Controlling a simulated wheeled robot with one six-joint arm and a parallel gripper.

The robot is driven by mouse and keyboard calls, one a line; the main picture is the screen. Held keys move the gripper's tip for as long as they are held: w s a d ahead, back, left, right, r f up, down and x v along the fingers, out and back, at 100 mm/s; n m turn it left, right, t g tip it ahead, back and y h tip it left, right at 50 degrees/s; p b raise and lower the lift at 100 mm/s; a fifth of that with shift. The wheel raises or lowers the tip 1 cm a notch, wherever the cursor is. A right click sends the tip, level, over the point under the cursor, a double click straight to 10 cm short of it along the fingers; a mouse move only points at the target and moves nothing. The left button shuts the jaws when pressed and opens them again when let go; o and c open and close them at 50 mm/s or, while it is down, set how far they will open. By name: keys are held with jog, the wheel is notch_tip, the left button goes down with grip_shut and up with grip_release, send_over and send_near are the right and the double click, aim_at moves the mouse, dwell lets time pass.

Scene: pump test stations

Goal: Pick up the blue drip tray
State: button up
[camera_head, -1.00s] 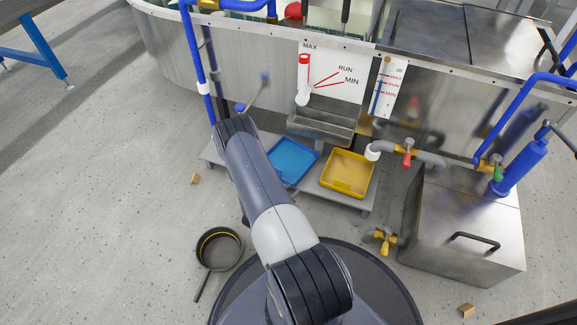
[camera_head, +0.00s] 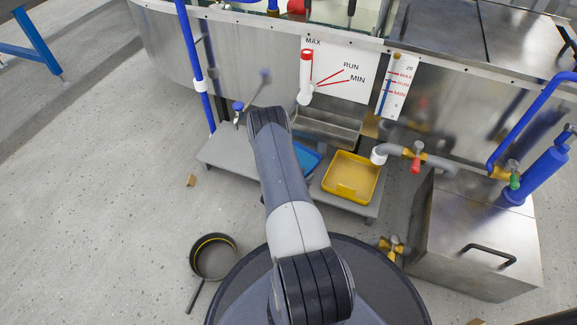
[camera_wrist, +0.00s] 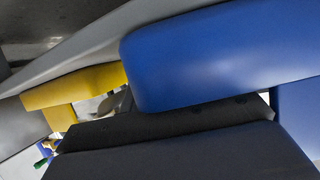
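The blue drip tray (camera_head: 309,158) sits on a low grey shelf (camera_head: 232,155), left of the yellow tray (camera_head: 351,177). In the head view my arm covers most of the blue tray, and my gripper is hidden behind the arm. In the wrist view a blue wall with a rounded corner (camera_wrist: 215,55) fills the upper right, very close. A dark part of my gripper (camera_wrist: 175,150) crosses the bottom, overlapping the blue. The opening between the fingers, and whether they touch the tray, cannot be made out. Yellow tray (camera_wrist: 85,88) shows at left.
A steel trough (camera_head: 325,125) hangs above the trays on the tank front. A grey pipe with a red-handled valve (camera_head: 416,160) juts out to the right. A steel box (camera_head: 475,240) stands at right. A round black pan (camera_head: 213,257) lies on the open floor at left.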

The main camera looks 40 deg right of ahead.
jog(key=shift+c, duration=0.6)
grip_shut()
jog(key=shift+r, duration=0.2)
jog(key=shift+r+p, duration=0.25)
jog(key=shift+p, duration=0.05)
notch_tip(320, 180, up, 3)
jog(key=shift+p, duration=0.95)
jog(key=s+a+p, duration=0.2)
jog(key=a, duration=0.6)
jog(key=s+a+p, duration=0.2)
jog(key=a+p, duration=0.1)
jog(key=a, duration=0.6)
jog(key=shift+a+f, duration=0.2)
jog(key=shift+a, duration=0.1)
